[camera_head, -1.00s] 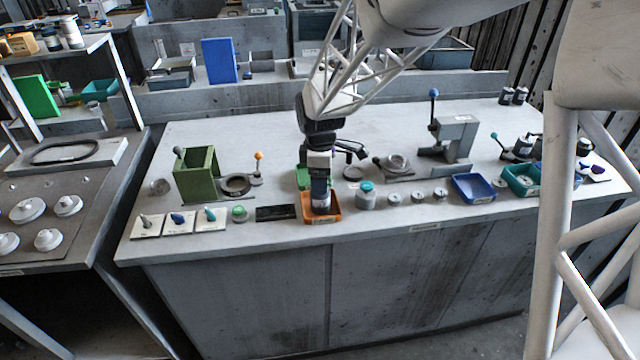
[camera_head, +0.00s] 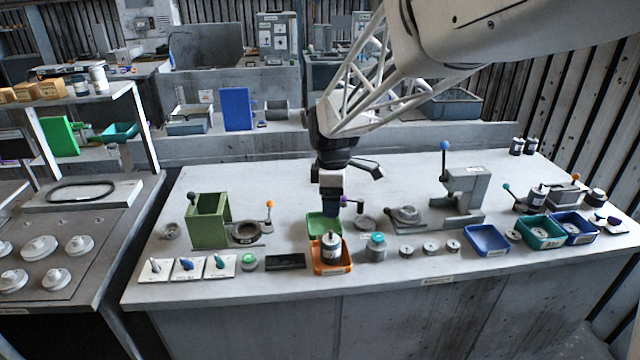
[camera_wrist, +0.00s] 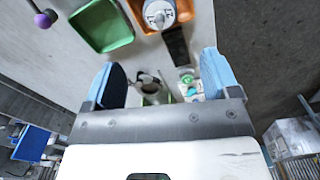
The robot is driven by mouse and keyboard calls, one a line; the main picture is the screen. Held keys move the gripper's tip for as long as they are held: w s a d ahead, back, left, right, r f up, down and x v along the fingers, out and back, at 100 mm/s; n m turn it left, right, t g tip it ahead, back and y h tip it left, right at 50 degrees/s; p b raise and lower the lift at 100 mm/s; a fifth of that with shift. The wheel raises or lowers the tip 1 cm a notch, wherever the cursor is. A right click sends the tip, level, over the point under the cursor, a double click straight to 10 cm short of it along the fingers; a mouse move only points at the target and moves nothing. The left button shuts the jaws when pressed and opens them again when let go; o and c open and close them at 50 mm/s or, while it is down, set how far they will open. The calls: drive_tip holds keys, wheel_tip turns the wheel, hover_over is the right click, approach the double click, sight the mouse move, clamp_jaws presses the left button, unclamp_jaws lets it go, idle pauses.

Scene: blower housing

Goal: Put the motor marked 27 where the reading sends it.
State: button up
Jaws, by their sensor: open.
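A grey-and-white motor (camera_head: 331,246) stands upright in the orange tray (camera_head: 333,269) near the table's front edge. Its top also shows in the wrist view (camera_wrist: 158,12), in the orange tray (camera_wrist: 184,22); no number on it is legible. My gripper (camera_head: 336,206) is above and behind that tray, near the green tray (camera_head: 318,222). In the wrist view my gripper (camera_wrist: 163,78) has its blue fingers wide apart with nothing between them. A dark display panel (camera_head: 285,261) lies left of the orange tray; I cannot read it. Blue (camera_head: 488,240) and teal (camera_head: 540,232) trays stand to the right.
A teal-capped jar (camera_head: 376,248) stands right of the orange tray, with small round parts beyond it. A green stand (camera_head: 208,222) and switch cards (camera_head: 187,268) are left. A grey lever press (camera_head: 464,192) rises at the right. The table's back middle is clear.

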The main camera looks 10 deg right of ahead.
idle(0.3)
drive_tip(key=s+d+r+m+t, duration=0.1)
drive_tip(key=s+m, duration=0.4)
drive_tip(key=s, duration=0.5)
drive_tip(key=s+d+r+m, duration=0.2)
drive_tip(key=s+d+m, duration=0.2)
drive_tip(key=s, duration=0.6)
drive_tip(key=s+d+r+m+t, duration=0.1)
drive_tip(key=s+d+r+m, duration=0.1)
drive_tip(key=s+m, duration=0.5)
drive_tip(key=s, duration=0.4)
drive_tip(key=shift+d+r+t, duration=0.15)
drive_tip(key=shift+d+t, duration=0.05)
drive_tip(key=shift+t, duration=0.1)
